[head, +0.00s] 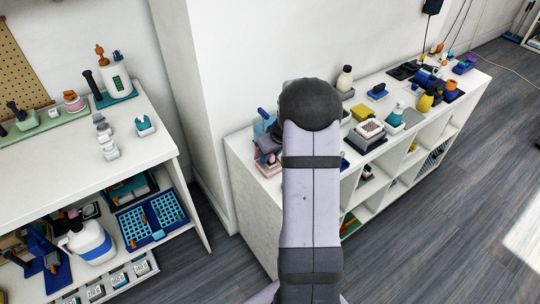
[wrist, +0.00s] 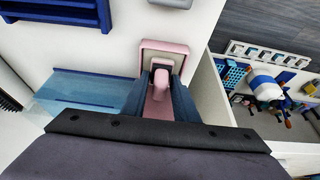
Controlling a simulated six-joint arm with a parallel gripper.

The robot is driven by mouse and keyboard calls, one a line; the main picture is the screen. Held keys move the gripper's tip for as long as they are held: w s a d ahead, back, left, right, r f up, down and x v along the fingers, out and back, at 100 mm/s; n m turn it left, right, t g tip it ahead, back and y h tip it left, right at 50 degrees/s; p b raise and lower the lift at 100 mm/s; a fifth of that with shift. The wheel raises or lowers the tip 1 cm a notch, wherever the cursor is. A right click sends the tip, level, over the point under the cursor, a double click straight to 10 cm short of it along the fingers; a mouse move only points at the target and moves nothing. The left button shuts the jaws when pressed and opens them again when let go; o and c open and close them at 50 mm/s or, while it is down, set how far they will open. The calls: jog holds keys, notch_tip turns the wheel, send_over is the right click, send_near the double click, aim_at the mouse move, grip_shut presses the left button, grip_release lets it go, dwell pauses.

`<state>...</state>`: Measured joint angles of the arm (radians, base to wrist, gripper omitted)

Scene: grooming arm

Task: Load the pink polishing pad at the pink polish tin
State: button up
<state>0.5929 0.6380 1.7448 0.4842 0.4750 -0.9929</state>
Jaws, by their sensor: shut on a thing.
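My gripper (wrist: 158,100) points down at the white counter in the wrist view, its dark blue fingers shut on a pink piece with a handle, which looks like the pink polishing pad (wrist: 160,76). Just beyond the fingertips is a pink square thing with a pale inside, which looks like the pink polish tin (wrist: 165,44). The held pad overlaps it in the picture; I cannot tell whether they touch. In the head view my arm hides most of the gripper; a pink thing (head: 268,167) shows left of the arm on the counter.
A dark blue rack (wrist: 60,14) is at upper left, and a clear blue tray (wrist: 80,88) lies left of the fingers. The counter's edge runs down at right.

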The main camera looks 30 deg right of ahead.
jog(key=shift+s, duration=0.1)
jog(key=shift+r+p, duration=2.25)
jog(key=shift+r, duration=1.25)
